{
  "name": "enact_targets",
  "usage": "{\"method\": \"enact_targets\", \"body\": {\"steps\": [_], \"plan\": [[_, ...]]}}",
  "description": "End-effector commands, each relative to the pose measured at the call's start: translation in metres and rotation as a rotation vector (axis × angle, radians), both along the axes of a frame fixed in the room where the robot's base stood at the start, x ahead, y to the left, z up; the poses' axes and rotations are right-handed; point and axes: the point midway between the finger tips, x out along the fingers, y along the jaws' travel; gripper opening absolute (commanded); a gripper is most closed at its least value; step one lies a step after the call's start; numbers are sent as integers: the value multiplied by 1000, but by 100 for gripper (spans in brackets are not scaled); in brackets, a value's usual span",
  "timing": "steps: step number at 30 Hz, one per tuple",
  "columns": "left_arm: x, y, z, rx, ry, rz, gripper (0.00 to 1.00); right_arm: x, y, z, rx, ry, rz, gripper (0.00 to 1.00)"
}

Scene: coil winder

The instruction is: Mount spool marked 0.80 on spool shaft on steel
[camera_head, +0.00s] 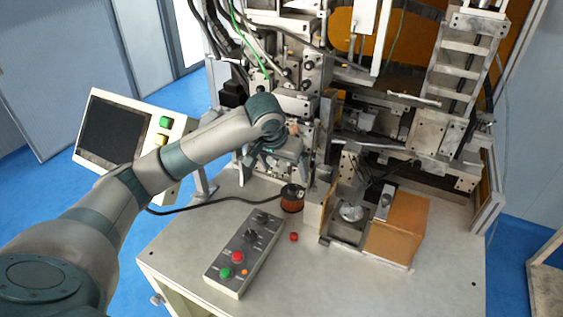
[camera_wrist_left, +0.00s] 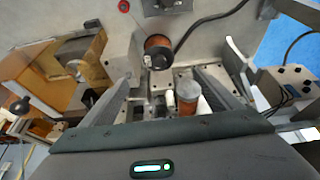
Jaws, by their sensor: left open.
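A spool (camera_head: 291,198) with a dark top and copper-coloured winding stands on the table in front of the machine. It also shows in the left wrist view (camera_wrist_left: 158,50), beyond the fingertips. My left gripper (camera_head: 283,153) is above and behind this spool, close to the machine front. In the left wrist view its fingers (camera_wrist_left: 168,82) are apart. A copper-coloured cylinder with a grey round top (camera_wrist_left: 188,92) shows between the fingers; whether it touches them cannot be told. No 0.80 marking can be read, and the spool shaft cannot be made out clearly. My right gripper is out of view.
A control box (camera_head: 243,254) with coloured buttons lies on the table, and a small red part (camera_head: 294,237) lies near it. A brown block (camera_head: 398,228) stands right. A screen panel (camera_head: 130,138) stands left. The table's front right is clear.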

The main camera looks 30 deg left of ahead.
Motion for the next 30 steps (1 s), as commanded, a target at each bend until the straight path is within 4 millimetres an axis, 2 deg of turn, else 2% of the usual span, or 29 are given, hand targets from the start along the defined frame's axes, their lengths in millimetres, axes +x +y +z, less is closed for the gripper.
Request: {"method": "enact_targets", "body": {"steps": [3, 9, 30], "plan": [[-6, 1, 16, 1, -2, 1, 84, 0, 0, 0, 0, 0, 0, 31], [-12, 2, 29, 1, 0, 3, 84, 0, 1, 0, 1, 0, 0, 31], [-12, 2, 30, 2, 0, 4, 84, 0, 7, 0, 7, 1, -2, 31]]}}
